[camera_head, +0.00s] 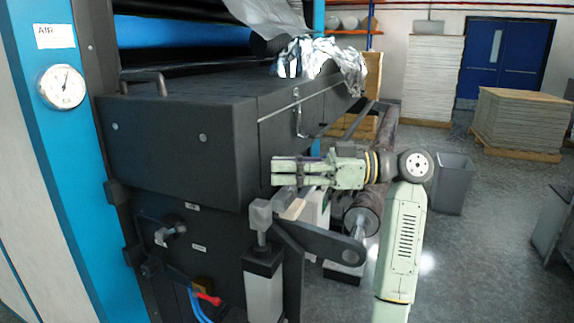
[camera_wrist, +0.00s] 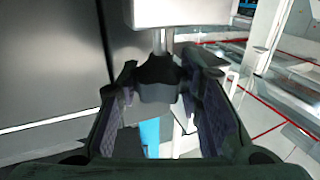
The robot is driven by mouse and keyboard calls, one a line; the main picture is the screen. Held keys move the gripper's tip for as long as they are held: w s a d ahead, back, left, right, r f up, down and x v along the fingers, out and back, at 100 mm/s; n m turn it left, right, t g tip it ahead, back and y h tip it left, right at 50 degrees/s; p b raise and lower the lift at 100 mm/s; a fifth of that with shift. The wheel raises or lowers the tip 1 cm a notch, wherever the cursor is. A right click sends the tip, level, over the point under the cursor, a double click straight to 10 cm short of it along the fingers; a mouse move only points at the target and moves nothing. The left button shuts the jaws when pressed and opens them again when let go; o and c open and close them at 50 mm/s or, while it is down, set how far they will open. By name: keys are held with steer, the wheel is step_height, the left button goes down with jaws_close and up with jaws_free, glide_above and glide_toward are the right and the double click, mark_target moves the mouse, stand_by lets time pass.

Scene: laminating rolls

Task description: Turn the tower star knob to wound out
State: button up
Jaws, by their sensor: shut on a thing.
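The dark star knob (camera_wrist: 157,82) sits between my fingers in the wrist view, at the end of a bright metal shaft (camera_wrist: 162,42) that runs into a pale block (camera_wrist: 180,12). My gripper (camera_wrist: 158,68) is closed on the knob, with one finger on each side. In the head view my gripper (camera_head: 277,172) reaches left, level, in front of the dark machine housing (camera_head: 180,140). I cannot make out the held knob there. No wound-out mark is legible.
A grey bracket arm (camera_head: 325,243) and a pale post (camera_head: 264,290) with a grey block on top stand below my gripper. Another small knob (camera_head: 175,229) is on the lower machine panel. A dark roller (camera_head: 362,215) lies behind my wrist. Open floor (camera_head: 475,240) is to the right.

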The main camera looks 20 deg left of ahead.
steer(key=shift+f+n+g, duration=0.1)
steer(key=shift+n+g, duration=0.2)
steer(key=shift+g, duration=0.1)
steer(key=o, duration=1.2)
steer(key=v, duration=1.2)
steer(key=shift+r, duration=0.25)
